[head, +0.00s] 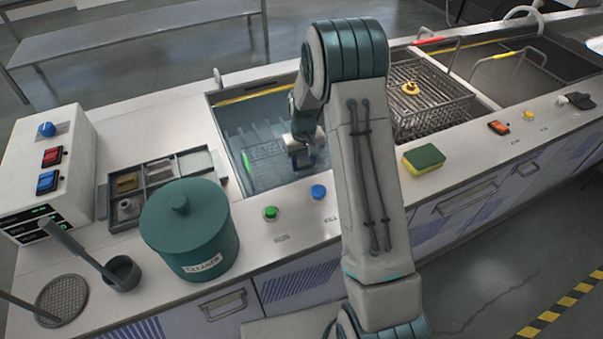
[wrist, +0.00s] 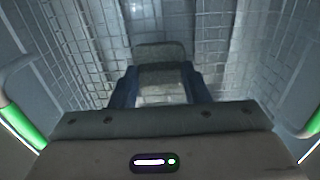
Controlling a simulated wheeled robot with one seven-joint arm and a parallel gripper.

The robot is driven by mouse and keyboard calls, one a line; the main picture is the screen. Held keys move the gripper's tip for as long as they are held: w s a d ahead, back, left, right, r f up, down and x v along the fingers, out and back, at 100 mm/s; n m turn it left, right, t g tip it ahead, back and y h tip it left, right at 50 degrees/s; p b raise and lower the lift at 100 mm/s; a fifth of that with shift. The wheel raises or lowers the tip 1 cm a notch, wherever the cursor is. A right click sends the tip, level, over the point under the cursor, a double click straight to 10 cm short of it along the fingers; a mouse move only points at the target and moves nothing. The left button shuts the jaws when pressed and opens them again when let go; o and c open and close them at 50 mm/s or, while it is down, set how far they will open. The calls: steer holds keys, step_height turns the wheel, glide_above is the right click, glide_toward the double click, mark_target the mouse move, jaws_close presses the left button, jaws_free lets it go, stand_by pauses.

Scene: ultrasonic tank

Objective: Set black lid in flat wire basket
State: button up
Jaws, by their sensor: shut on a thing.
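My gripper (head: 303,160) is low over the water-filled tank at the centre in the head view, largely hidden by my arm. In the wrist view my gripper (wrist: 158,88) is shut on a dark grey, flat-looking piece, which appears to be the black lid (wrist: 160,52). Wire mesh of the flat wire basket (wrist: 85,72) surrounds it, with a green-gripped handle at each side. In the head view the basket (head: 258,172) shows faintly in the tank, one green grip at its left. I cannot tell whether the lid touches the mesh.
A deeper wire basket (head: 433,97) with red-gripped handles holds a yellow part, right of my arm. A green canister (head: 190,228) and a parts tray (head: 160,180) stand left of the tank. A sponge (head: 424,159) lies on the front rim; an empty-looking basin (head: 510,72) is far right.

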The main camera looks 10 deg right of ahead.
mark_target(302, 168)
steer(key=shift+s+a+f, duration=0.35)
steer(key=shift+s+a, duration=0.05)
steer(key=shift+s, duration=0.05)
steer(key=shift+f, duration=2)
steer(key=shift+f, duration=0.15)
steer(key=o, duration=1.3)
steer(key=shift+o, duration=0.2)
